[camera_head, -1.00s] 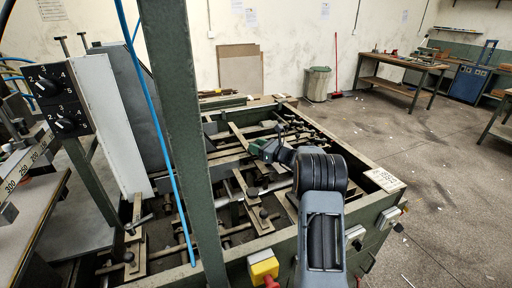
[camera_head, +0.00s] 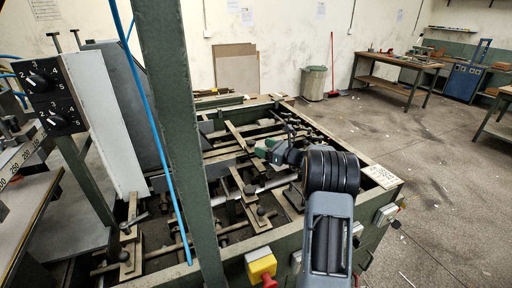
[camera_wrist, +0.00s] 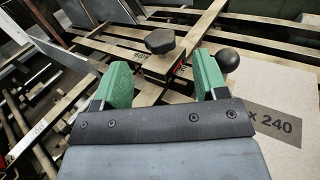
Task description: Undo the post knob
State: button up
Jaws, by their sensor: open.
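A black lobed knob (camera_wrist: 160,41) on a short post stands on a pale metal bar in the wrist view. My gripper (camera_wrist: 162,62) has two green fingers spread apart, with nothing between them. The knob shows beyond the fingertips, in line with the gap and apart from both fingers. In the head view my gripper (camera_head: 268,149) is low over the bars of the green-framed feeder (camera_head: 285,238). I cannot pick out this knob there.
A black ball knob (camera_wrist: 227,60) is close beside my right finger. A cardboard-coloured panel marked "x 240" (camera_wrist: 283,105) lies at the right. A green upright (camera_head: 185,130) and a blue hose (camera_head: 150,110) stand left of my arm.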

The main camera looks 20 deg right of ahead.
jog(key=b+v, duration=0.1)
jog(key=v, duration=0.7)
jog(key=shift+s, duration=0.25)
jog(key=shift+d, duration=0.1)
